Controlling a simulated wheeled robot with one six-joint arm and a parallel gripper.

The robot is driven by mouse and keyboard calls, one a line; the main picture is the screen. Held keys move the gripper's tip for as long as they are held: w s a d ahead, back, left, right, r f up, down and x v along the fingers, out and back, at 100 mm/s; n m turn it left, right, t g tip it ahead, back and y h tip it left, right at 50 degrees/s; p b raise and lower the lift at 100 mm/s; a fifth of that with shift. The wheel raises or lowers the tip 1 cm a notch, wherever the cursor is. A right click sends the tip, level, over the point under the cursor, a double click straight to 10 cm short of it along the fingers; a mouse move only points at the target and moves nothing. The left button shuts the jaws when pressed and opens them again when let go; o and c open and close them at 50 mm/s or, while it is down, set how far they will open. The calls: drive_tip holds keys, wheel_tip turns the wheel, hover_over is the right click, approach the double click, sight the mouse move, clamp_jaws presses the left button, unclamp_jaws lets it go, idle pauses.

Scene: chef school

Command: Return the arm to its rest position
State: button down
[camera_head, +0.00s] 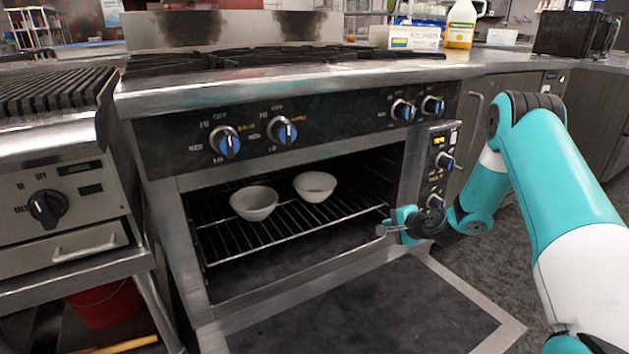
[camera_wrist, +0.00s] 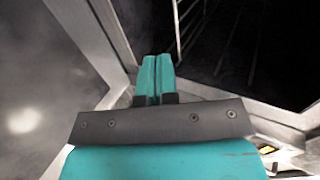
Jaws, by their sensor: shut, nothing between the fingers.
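My arm is bent on the right of the head view, and my gripper (camera_head: 384,230) is at the right side of the oven opening, in front of the rack. In the wrist view my gripper (camera_wrist: 154,72) has its two teal fingers together with nothing between them. The oven rack (camera_head: 290,222) carries two white bowls, a left bowl (camera_head: 253,203) and a right bowl (camera_head: 315,186). Both bowls stand upright, apart from my gripper.
The oven door (camera_head: 380,310) is folded down below my gripper. Oven knobs (camera_head: 226,141) and a control panel (camera_head: 441,160) are close by. A stove top (camera_head: 270,58) is above. Open floor (camera_head: 500,270) lies right of the oven. A red bucket (camera_head: 105,303) is at lower left.

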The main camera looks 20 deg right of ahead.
drive_tip(key=shift+r, duration=0.1)
drive_tip(key=s+a+r+n+g+y, duration=0.25)
drive_tip(key=a+r+n, duration=0.45)
drive_tip(key=a+r, duration=0.55)
drive_tip(key=s+a+r+n+g+y, duration=0.2)
drive_tip(key=s+a+r+n+g, duration=0.4)
drive_tip(key=s+a, duration=0.65)
drive_tip(key=s+a+r+n+g+h, duration=0.1)
drive_tip(key=s+a+r+n, duration=0.15)
drive_tip(key=s, duration=0.45)
drive_tip(key=s+a+r+n+g, duration=0.1)
drive_tip(key=s+r+n, duration=0.1)
drive_tip(key=s+n, duration=0.35)
drive_tip(key=s+a+r+n+g+h, duration=0.1)
drive_tip(key=s+a+r+n, duration=0.1)
drive_tip(key=s, duration=0.7)
wheel_tip(320, 180, up, 34)
drive_tip(key=p, duration=3.4)
drive_tip(key=shift+s, duration=0.2)
